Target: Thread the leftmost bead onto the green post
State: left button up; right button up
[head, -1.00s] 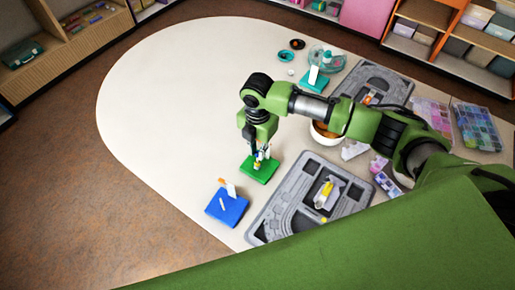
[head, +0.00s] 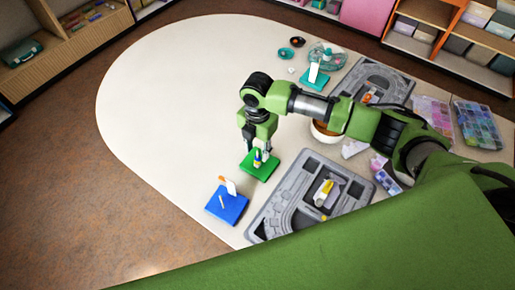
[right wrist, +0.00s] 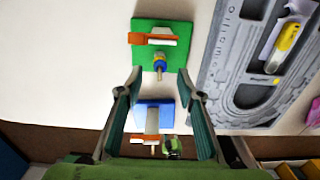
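The green board (head: 254,170) lies on the pale table and bears an upright post. My right gripper (head: 257,150) is just above the green board. In the right wrist view its fingers (right wrist: 160,76) are spread to either side of the post, with nothing held between them. My left gripper is not in view.
The blue board (head: 227,206) with a white post and a tag lies nearer, to the left. A grey bead tray (head: 288,196) holding a yellow-and-white tool is close on the right. A bowl (head: 325,133) and a teal board (head: 315,80) stand behind. The table's left side is clear.

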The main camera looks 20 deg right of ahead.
notch_tip(320, 180, up, 12)
dwell(0.4)
jog(key=shift+f, duration=0.15)
dwell(0.4)
